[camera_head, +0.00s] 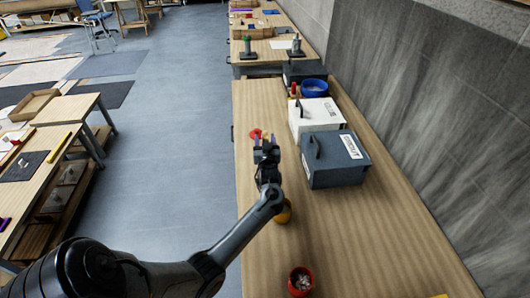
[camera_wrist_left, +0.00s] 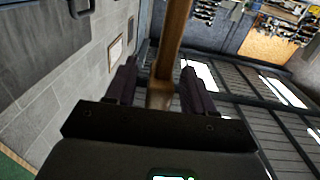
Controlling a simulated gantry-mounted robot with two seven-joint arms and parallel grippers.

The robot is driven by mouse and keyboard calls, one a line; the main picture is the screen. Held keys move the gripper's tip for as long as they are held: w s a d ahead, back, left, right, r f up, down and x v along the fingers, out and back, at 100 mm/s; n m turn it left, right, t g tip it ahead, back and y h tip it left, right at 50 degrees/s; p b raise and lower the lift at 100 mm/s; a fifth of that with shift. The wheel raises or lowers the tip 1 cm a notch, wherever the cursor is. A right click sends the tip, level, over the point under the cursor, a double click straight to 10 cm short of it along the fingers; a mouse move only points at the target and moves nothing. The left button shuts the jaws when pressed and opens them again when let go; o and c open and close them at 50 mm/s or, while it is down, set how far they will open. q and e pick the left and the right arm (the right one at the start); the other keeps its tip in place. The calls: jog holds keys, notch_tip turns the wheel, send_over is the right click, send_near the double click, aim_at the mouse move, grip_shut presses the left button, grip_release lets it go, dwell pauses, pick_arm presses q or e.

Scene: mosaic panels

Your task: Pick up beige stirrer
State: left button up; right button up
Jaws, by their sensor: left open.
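My left gripper (camera_head: 266,142) reaches over the long wooden table near its left edge, with its jaws open. In the left wrist view, a brown wooden stick (camera_wrist_left: 174,40) runs between the two open fingers, with gaps on both sides. It may be the beige stirrer, but I cannot tell for sure. Its lower end is hidden behind the gripper body. In the head view the stirrer cannot be made out. A red item (camera_head: 255,133) shows just beyond the left gripper, partly hidden by it. My right gripper is not in view.
A dark grey box (camera_head: 335,172) and a white box (camera_head: 318,115) stand right of the gripper. A blue bowl (camera_head: 314,88) is behind them. A yellow pot (camera_head: 284,213) is partly behind my forearm. A red pot (camera_head: 300,280) holds small grey pieces.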

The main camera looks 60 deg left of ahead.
aim_at(266, 135)
pick_arm(q)
jog(key=shift+c, duration=0.3)
grip_shut()
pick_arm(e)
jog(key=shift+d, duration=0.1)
pick_arm(q)
jog(key=shift+r, duration=0.1)
jog(key=shift+r, duration=0.45)
jog(key=r, duration=0.3)
jog(key=shift+d+r, duration=0.25)
jog(key=shift+d, duration=0.15)
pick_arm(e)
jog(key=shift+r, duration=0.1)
pick_arm(q)
jog(key=d+r, duration=0.6)
jog(key=d, duration=0.5)
jog(key=shift+w+r, duration=0.15)
jog(key=shift+r, duration=0.1)
